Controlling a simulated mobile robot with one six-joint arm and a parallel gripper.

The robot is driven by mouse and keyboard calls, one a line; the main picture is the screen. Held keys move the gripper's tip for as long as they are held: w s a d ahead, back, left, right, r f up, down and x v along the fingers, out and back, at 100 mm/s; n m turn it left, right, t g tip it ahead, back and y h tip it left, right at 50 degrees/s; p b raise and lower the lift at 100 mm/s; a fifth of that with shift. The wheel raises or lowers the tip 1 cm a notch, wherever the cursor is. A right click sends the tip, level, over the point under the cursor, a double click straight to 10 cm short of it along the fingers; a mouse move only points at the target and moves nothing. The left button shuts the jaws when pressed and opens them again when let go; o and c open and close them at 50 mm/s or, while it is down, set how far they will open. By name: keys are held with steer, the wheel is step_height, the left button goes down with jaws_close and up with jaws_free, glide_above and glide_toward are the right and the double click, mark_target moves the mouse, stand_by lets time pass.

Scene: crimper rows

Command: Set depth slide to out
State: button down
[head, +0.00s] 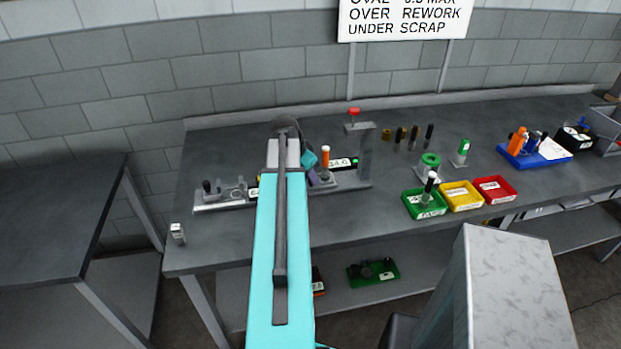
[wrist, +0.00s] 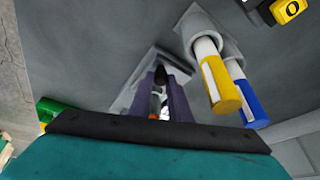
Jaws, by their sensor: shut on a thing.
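My arm covers part of the fixture in the head view.
An orange-capped cylinder (head: 325,155) stands close behind the gripper. In the wrist view, yellow-ended (wrist: 222,92) and blue-ended (wrist: 250,104) cylinders are close on the right. Green (head: 424,211), yellow (head: 463,204) and red (head: 495,192) bins stand further right.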

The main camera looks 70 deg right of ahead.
steer(key=c, duration=1.7)
jaws_free()
steer(key=shift+w+a, duration=0.15)
steer(key=shift+a, duration=0.05)
steer(key=shift+o, duration=0.2)
steer(key=shift+d, duration=0.1)
steer(key=shift+r, duration=0.1)
steer(key=b+v, duration=0.3)
steer(key=v, duration=1)
steer(key=shift+r, duration=0.25)
